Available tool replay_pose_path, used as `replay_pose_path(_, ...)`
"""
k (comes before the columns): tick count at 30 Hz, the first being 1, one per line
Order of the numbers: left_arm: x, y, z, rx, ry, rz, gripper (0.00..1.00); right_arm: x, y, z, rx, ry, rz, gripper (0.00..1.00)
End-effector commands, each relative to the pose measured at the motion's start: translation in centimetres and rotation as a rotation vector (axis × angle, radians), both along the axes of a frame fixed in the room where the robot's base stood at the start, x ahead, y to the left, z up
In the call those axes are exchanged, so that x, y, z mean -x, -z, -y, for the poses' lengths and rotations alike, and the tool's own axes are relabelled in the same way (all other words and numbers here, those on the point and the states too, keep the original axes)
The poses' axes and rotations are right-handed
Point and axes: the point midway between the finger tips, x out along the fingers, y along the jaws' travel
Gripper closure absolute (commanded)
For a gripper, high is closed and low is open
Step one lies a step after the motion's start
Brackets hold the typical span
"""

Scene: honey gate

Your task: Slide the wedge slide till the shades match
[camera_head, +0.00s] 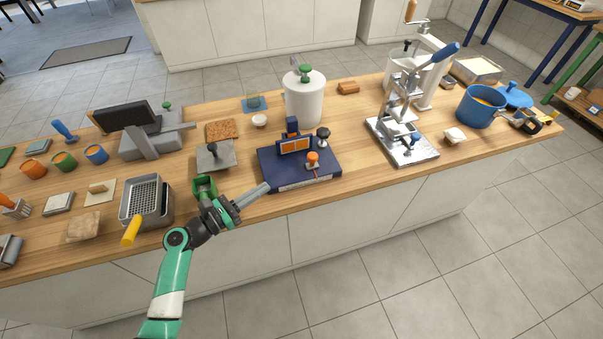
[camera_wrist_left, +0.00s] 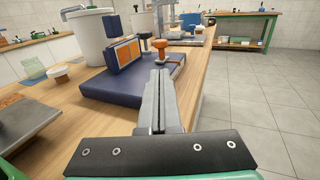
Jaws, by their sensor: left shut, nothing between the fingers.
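A dark blue device (camera_head: 273,171) sits on the wooden counter near its front edge; its base also shows in the left wrist view (camera_wrist_left: 110,84). An upright part on it has a window with two orange shades (camera_head: 295,144), side by side. In the left wrist view the window (camera_wrist_left: 127,51) looks close in shade on both halves. An orange knob (camera_head: 313,158) stands at the front right of the base. I cannot tell which part is the wedge slide. My left gripper (camera_head: 267,187) is shut and empty, at the front edge of the base, short of the orange knob (camera_wrist_left: 160,46).
A black knob (camera_head: 323,134) stands at the back right of the device. A white pot (camera_head: 304,100) with a green knob is behind it. A metal press (camera_head: 403,140) stands to the right. A grey plate with a knob (camera_head: 215,157) lies to the left.

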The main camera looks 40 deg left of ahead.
Motion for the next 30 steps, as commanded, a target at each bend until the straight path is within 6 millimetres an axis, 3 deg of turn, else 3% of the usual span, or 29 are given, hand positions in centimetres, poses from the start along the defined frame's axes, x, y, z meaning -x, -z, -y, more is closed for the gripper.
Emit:
replay_pose_path(8,-2.8,0.0,0.6,-0.004,0.006,0.003,1.00,0.0,1.0,0.0,0.000,0.000,0.000,0.50)
replay_pose_path(21,-11.9,0.1,1.7,-0.004,0.004,0.004,1.00,0.0,4.9,0.0,0.000,0.000,0.000,0.50)
replay_pose_path(30,-14.0,-0.2,2.0,-0.002,0.002,0.000,1.00,0.0,5.7,0.0,0.000,0.000,0.000,0.50)
